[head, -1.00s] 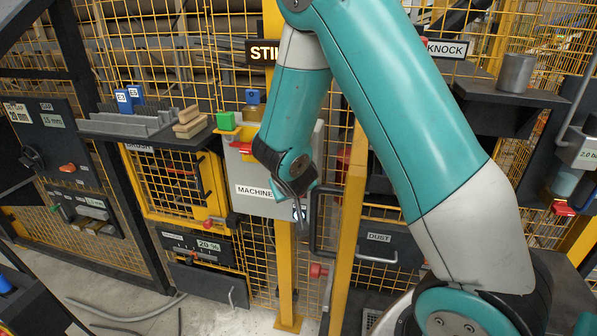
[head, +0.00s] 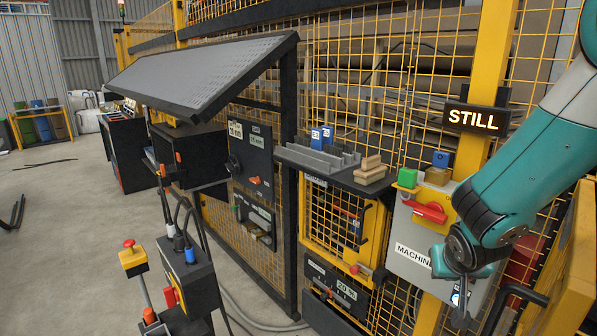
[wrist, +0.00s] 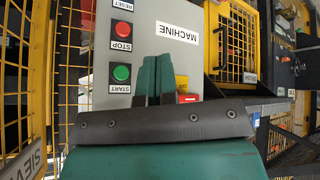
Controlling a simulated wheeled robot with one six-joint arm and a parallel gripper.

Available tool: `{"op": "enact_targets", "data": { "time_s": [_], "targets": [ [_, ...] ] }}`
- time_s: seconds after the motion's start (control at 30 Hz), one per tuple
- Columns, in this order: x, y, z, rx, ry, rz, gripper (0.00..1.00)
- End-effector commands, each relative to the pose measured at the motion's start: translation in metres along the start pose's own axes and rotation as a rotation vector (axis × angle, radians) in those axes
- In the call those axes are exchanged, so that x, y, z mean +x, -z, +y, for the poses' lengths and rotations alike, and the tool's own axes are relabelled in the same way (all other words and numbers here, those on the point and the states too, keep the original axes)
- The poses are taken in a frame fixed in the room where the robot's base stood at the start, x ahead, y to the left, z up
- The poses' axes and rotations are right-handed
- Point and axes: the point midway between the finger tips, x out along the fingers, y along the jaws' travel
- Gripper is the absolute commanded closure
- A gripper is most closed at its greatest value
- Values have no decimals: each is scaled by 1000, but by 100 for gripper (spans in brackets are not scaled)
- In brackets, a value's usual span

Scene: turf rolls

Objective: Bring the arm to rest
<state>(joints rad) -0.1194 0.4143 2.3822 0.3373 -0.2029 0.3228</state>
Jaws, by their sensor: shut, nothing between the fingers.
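My teal arm (head: 520,180) reaches in from the right of the head view, its wrist bent down in front of the grey MACHINE box (head: 418,247). My gripper (head: 462,297) hangs at the lower right of that box, small and partly hidden by the wrist in this view. In the wrist view its two dark green fingers (wrist: 155,82) stand side by side, shut and empty, in front of the same grey box (wrist: 180,22). I cannot tell the exact gap between the fingertips and the box.
The box carries a red STOP button (wrist: 121,29), a green START button (wrist: 121,73) and a red handle (head: 430,212). A lit STILL sign (head: 474,119) hangs above. Yellow mesh fence (head: 345,210) stands behind. A control post (head: 190,280) stands front left; floor (head: 60,230) is open at left.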

Motion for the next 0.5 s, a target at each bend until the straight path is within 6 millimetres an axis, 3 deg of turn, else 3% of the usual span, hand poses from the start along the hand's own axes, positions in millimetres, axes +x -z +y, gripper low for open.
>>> {"op": "enact_targets", "data": {
  "time_s": [0.1, 0.23, 0.4, 0.5],
  "targets": [
    [-64, -19, -41, -59, 188, -132, 100],
    [-145, -57, -79, -228, 418, -282, 100],
    [-232, -107, -95, -495, 639, -396, 100],
    [-262, -128, -93, -613, 711, -428, 100]
  ]
}}
